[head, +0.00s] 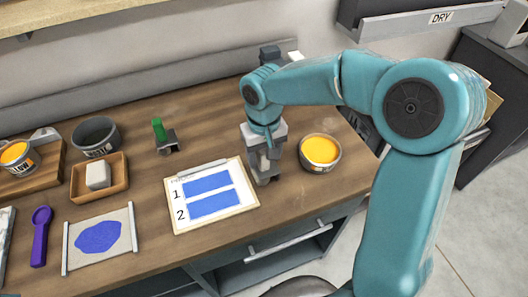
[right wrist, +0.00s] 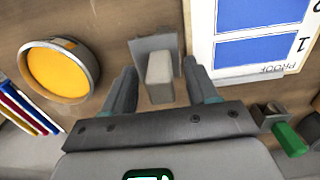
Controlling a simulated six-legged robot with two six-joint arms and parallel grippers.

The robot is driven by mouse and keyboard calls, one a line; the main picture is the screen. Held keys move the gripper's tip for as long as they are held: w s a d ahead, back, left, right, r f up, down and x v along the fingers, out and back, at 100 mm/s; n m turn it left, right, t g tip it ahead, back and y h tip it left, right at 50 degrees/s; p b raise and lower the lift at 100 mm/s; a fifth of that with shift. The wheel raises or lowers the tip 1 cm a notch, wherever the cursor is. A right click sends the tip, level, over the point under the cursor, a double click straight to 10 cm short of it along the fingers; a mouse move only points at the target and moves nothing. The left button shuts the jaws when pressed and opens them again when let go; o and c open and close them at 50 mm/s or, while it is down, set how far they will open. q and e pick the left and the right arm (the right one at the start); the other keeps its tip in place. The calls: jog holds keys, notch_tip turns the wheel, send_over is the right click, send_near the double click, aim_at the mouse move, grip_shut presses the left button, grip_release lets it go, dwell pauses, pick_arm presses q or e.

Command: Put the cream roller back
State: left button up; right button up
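The cream roller (right wrist: 160,68) shows in the right wrist view, with its pale end towards the camera. It appears to be on a grey stand (right wrist: 153,44). My right gripper (right wrist: 160,78) is open, with one finger on each side of the roller and a gap on both sides. In the head view my right gripper (head: 263,158) points down at the table between the clipboard and the orange ink tub, and it largely hides the roller there. My left gripper is not in view.
The orange ink tub (head: 320,151) stands close to the right of my gripper. The clipboard (head: 240,205) with blue print patches lies to its left. A green roller (head: 159,129) sits on a stand farther left. A wooden tray (head: 111,192) and purple spoon (head: 40,237) lie left.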

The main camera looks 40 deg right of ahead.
jog(key=shift+w, duration=0.15)
jog(key=shift+r, duration=0.2)
notch_tip(320, 180, up, 13)
jog(key=p, duration=0.1)
jog(key=shift+f, duration=0.15)
dwell(0.5)
